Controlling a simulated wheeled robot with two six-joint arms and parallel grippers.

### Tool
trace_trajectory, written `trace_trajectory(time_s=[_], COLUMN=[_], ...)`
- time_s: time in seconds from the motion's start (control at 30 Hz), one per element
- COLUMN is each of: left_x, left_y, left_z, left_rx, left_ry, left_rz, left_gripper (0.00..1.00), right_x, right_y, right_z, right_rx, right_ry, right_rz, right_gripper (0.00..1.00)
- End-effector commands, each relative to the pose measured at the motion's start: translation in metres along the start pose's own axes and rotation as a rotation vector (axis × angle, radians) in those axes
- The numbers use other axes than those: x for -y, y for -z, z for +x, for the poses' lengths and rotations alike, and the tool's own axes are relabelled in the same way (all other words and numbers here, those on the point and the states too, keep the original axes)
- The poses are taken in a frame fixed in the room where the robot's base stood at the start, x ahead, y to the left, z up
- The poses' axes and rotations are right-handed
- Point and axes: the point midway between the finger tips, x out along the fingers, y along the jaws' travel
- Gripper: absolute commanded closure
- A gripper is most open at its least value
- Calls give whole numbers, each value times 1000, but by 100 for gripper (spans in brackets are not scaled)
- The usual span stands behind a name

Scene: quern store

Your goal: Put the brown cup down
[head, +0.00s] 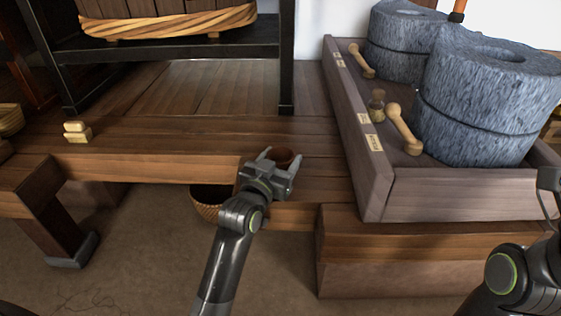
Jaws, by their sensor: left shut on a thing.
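The brown cup (284,155) is in the jaws of my left gripper (279,161), at the front edge of the wooden platform (200,133). The gripper is shut on the cup, and its fingers hide part of it. The cup looks upright. I cannot tell whether its base touches the boards or hangs just above them. My right arm shows at the lower right, but its gripper fingers are out of view.
Grey quern stones (478,118) stand in a wooden tray (440,195) at the right, with wooden handles. A small pale block stack (77,132) sits at the platform's left. A woven basket (208,203) is below its edge. The boards behind the cup are clear.

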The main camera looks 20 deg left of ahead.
Motion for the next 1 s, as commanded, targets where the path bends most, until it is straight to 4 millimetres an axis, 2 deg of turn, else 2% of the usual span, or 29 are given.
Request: trace_trajectory(time_s=[0.37, 0.4, 0.57, 1.0], left_x=[0, 0, 0, 0], left_y=[-3, -3, -3, 1], left_z=[0, 0, 0, -5], left_rx=[0, 0, 0, 0], left_ry=[0, 0, 0, 0], left_rz=[0, 0, 0, -1], left_gripper=[65, 38, 18, 18], right_x=[0, 0, 0, 1], right_y=[0, 0, 0, 1], right_z=[0, 1, 1, 3], right_rx=[-1, -2, -2, -9], right_ry=[-1, -1, -1, 1], right_rz=[3, 4, 4, -2], right_gripper=[64, 64, 64, 64])
